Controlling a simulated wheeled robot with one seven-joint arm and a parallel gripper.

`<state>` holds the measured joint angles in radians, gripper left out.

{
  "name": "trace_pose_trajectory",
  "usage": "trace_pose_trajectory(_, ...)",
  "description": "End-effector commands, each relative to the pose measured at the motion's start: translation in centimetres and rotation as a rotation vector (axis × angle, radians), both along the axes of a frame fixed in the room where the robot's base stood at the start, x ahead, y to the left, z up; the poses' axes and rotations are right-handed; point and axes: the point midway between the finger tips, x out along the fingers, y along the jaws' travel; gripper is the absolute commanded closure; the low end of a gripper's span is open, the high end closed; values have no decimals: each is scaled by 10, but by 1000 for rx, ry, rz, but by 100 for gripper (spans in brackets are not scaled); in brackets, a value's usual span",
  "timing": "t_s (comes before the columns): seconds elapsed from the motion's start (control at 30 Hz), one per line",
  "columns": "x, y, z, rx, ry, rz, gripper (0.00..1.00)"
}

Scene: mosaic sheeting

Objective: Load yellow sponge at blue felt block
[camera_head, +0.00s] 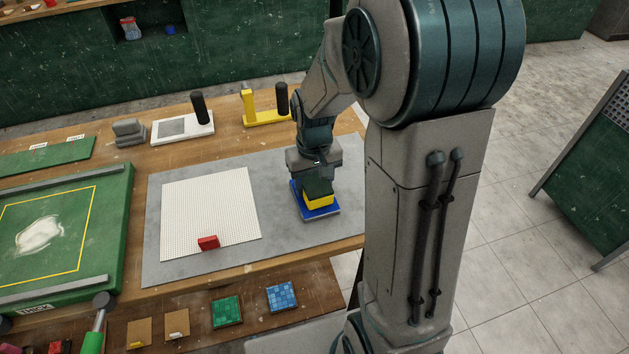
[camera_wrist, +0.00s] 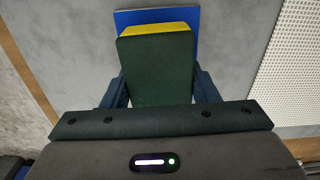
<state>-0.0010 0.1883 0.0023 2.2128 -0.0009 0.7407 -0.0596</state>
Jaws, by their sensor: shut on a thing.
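The yellow sponge (camera_head: 318,203) has a dark green top layer and sits over the flat blue felt block (camera_head: 328,213) on the grey mat. In the wrist view the sponge's dark green face (camera_wrist: 156,72) fills the space between my fingers, with its yellow edge beyond. The blue felt block (camera_wrist: 130,18) shows behind and around that far edge. My gripper (camera_head: 316,190) points down and is shut on the sponge; it also shows in the wrist view (camera_wrist: 160,88). I cannot tell whether the sponge presses on the block or hovers just above. The sponge hides most of the block.
A white gridded sheet (camera_head: 210,205) with a red block (camera_head: 208,243) lies left of the blue block. A yellow stand (camera_head: 262,118) and a white tool (camera_head: 182,128) with black handle stand behind. A green board (camera_head: 112,245) is at left. Bare grey mat (camera_head: 280,238) surrounds the block.

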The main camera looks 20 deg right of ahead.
Motion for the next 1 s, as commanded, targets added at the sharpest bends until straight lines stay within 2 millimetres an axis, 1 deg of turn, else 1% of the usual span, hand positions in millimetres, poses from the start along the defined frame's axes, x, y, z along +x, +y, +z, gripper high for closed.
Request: trace_pose_trajectory(1.0, 0, 0, -10, 0, 0, 0, 64)
